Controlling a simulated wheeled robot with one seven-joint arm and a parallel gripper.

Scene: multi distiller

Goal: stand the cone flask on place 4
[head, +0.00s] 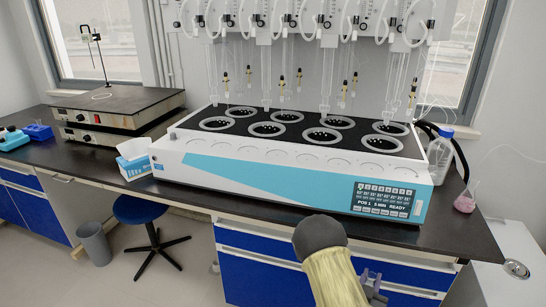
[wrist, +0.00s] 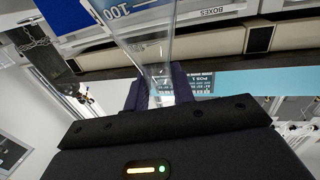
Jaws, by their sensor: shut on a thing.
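My gripper (wrist: 166,92) is shut on the cone flask (wrist: 156,58), a clear glass one with a "100" mark on its wall. Its narrow part is between the dark purple fingers and its wide part runs out of the wrist view's top. In the head view my gripper (head: 371,284) is low in front of the blue drawers, below the bench top; the flask cannot be made out there. The distiller (head: 290,172) stands on the bench with several ringed dark openings in two rows. Which of them is place 4 I cannot tell.
A flask with pink liquid (head: 465,201) and a wash bottle (head: 440,155) stand right of the distiller. Glass tubes (head: 327,80) hang over the openings. A white box (head: 134,165) is at its left end. The dark bench top (head: 300,207) is a narrow strip in front.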

